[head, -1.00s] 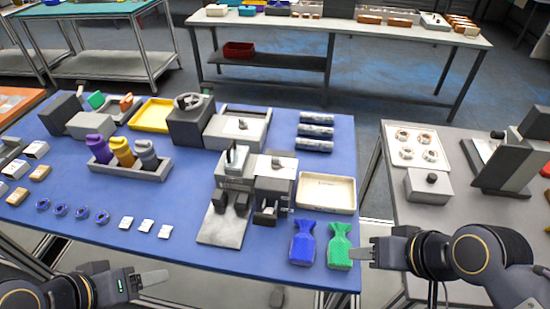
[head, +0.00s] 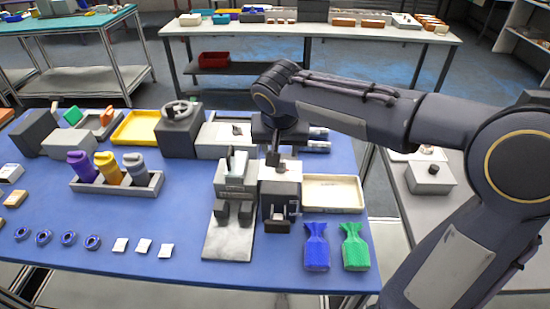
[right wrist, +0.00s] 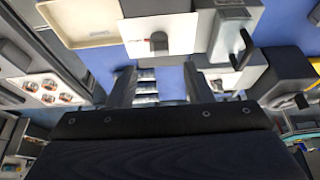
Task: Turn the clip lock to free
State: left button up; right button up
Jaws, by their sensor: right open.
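A block with a white top and a small dark knob (right wrist: 158,42), which I take to be the clip lock, shows in the right wrist view. In the head view the same grey block (head: 281,172) stands right of centre on the blue table, its knob partly hidden by my right arm. My right gripper (right wrist: 160,85) is open and empty, with one finger on each side of the picture's middle and the knob in line with the gap. In the head view the right gripper (head: 273,150) hangs just above and behind the block. Whether it touches cannot be told. My left gripper is out of view.
A clamp-like fixture (head: 236,180) stands directly left of the block. A cream tray (head: 333,193) lies to its right.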

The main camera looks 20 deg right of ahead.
aim_at(281, 163)
jog(key=x, duration=0.5)
jog(key=shift+w+d+f, duration=0.1)
jog(key=shift+f, duration=0.3)
jog(key=c, duration=1)
